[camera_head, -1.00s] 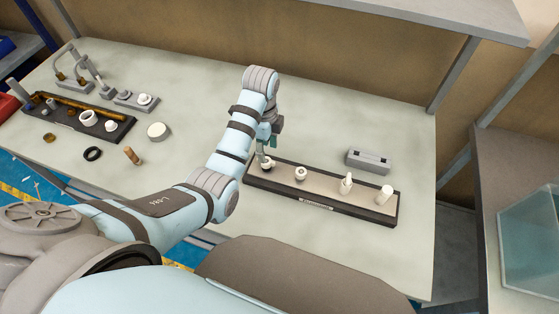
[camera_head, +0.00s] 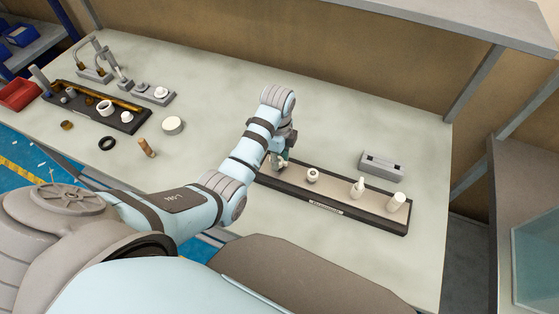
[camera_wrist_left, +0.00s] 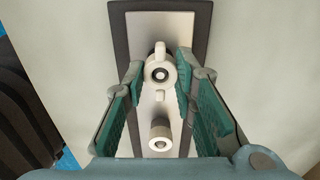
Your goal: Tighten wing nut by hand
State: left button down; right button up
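A white wing nut (camera_wrist_left: 160,72) with two wings and a round centre hole sits over the left end of the long tray (camera_head: 340,209). In the left wrist view its wings point up and down the picture. My left gripper (camera_head: 277,163) is over that end of the tray and mostly hides the nut in the head view. In the left wrist view the gripper's green-padded fingers (camera_wrist_left: 160,70) are open, one on each side of the nut. Contact with it is not clear. A white ring-shaped part (camera_head: 312,175) stands beside it on the tray. My right gripper is not in view.
A white bottle-like part (camera_head: 358,187) and a white cylinder (camera_head: 397,202) stand farther right on the tray. A grey block (camera_head: 382,163) lies behind it. Another dark tray (camera_head: 127,126) with parts is at the left. The table between is mostly clear.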

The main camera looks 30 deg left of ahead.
pick_arm(q)
jog(key=shift+r+m+p, duration=0.15)
jog(key=shift+m+p, duration=0.3)
jog(key=shift+m, duration=0.15)
jog(key=m, duration=0.3)
jog(key=shift+w, duration=0.1)
jog(key=shift+m, duration=0.3)
jog(key=shift+m, duration=0.8)
jog(key=m, duration=0.3)
jog(key=m, duration=0.4)
jog(key=shift+m, duration=0.4)
jog(key=c, duration=1.6)
grip_release()
jog(key=shift+c, duration=0.2)
